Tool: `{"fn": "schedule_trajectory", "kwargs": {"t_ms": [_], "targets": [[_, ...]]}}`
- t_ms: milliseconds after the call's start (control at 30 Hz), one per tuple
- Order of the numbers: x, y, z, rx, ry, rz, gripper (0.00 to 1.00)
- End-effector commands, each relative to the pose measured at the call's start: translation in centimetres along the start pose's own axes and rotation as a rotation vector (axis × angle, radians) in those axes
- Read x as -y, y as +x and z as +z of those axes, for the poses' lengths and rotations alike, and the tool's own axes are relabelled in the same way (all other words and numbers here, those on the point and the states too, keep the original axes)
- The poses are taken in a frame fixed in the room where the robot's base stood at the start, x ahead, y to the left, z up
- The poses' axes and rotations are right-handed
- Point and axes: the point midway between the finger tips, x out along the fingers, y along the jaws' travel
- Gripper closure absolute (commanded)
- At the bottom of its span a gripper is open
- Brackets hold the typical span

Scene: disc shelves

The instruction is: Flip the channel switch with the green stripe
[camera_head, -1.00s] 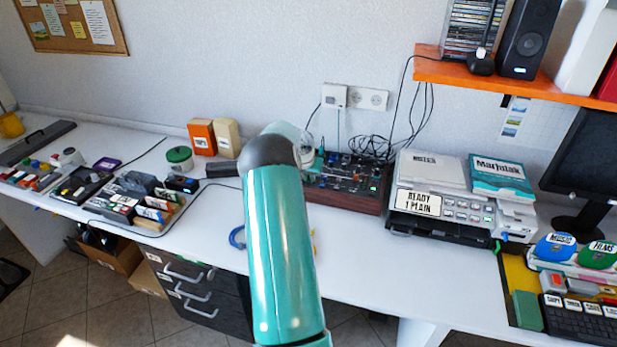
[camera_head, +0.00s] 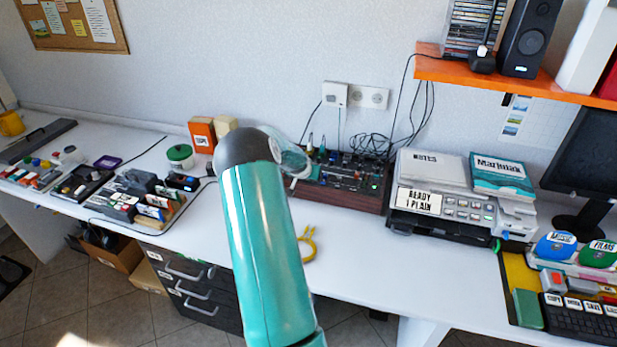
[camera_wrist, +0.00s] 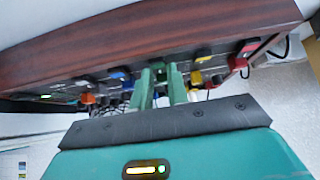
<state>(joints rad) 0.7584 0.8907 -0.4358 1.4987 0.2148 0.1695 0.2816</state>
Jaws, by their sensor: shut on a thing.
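The mixer (camera_head: 345,200) with wooden sides stands on the white desk against the wall. In the wrist view its wooden edge (camera_wrist: 120,48) crosses the top, with a row of coloured switches below it. The green-striped switch (camera_wrist: 157,67) is at the middle of that row, between a blue-marked one (camera_wrist: 120,74) and a yellow-marked one (camera_wrist: 197,77). My gripper (camera_wrist: 161,77) has its two green fingers at this switch, one on each side, shut on it. In the head view my arm reaches the mixer's left end and its fingers are hidden.
A red-marked switch (camera_wrist: 240,64) sits farther right in the wrist view. Cables (camera_head: 370,145) lie behind the mixer. The printer (camera_head: 450,200) stands close on its right. The desk front is mostly clear.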

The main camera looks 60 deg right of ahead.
Motion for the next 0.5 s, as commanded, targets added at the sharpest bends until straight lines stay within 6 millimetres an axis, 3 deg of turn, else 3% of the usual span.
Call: {"fn": "schedule_trajectory", "kwargs": {"t_ms": [33, 67, 167, 500], "targets": [[-0.02, 0.05, 0.18, 0.004, -0.001, 0.001, 1.0], [-0.02, 0.05, 0.19, 0.004, -0.001, 0.001, 0.82], [-0.02, 0.05, 0.16, 0.004, -0.001, 0.001, 0.62], [0.03, -0.22, 0.04, 0.002, -0.001, 0.0, 0.62]]}}
